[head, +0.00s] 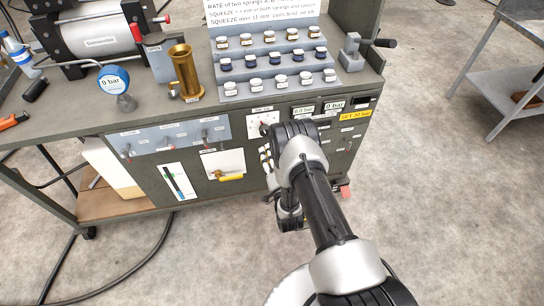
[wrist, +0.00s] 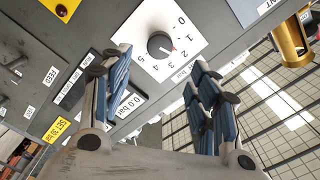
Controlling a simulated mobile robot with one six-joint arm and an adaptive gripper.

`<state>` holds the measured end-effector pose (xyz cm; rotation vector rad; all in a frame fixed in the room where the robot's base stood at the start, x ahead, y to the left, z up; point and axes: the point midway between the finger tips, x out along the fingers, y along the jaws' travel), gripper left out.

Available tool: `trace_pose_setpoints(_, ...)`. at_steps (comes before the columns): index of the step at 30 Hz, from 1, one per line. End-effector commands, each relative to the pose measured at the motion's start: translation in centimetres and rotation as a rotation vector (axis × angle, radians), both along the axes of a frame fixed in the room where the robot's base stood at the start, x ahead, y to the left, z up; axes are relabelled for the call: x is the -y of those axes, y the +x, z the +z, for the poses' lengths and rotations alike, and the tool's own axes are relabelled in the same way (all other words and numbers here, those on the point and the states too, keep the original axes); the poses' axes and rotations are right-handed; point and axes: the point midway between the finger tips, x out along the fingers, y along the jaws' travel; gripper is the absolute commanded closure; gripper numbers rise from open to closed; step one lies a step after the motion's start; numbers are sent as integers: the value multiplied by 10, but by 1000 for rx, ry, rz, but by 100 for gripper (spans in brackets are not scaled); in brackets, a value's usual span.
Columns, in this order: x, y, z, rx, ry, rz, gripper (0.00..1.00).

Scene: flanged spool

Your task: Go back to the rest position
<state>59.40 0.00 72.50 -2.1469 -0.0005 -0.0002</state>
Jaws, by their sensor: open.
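My gripper (wrist: 160,85) shows in the wrist view with its two blue-padded fingers spread apart and nothing between them. Beyond the fingertips is a white dial plate (wrist: 187,18) with a dark round knob (wrist: 159,45) that has a red mark. The fingers stand apart from the knob. In the head view the dial plate (head: 254,131) is on the bench front, just left of my bent arm (head: 318,200). My arm hides most of the gripper there.
The grey bench (head: 215,105) carries a silver tank (head: 95,35), a brass cylinder (head: 186,72), a gauge (head: 114,80) and a stepped rack (head: 232,89) of small jars. A yellow-handled valve (head: 230,177) sits on its front. Open floor (head: 440,200) lies right, before a metal table (head: 490,80).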

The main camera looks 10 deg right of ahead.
Motion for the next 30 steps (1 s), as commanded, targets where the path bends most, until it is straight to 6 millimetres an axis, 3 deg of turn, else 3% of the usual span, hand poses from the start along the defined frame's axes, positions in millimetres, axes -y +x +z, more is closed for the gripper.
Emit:
trace_pose_setpoints(15, 0, -1, 0, -1, 0, -1, 45)
trace_pose_setpoints(19, 0, 7, 8, -9, -11, 0, 45)
trace_pose_setpoints(23, 0, 36, 39, -60, -60, 2, 45)
trace_pose_setpoints(27, 0, 68, 92, -160, -149, 12, 45)
trace_pose_setpoints(30, 0, 80, 131, -240, -215, 26, 45)
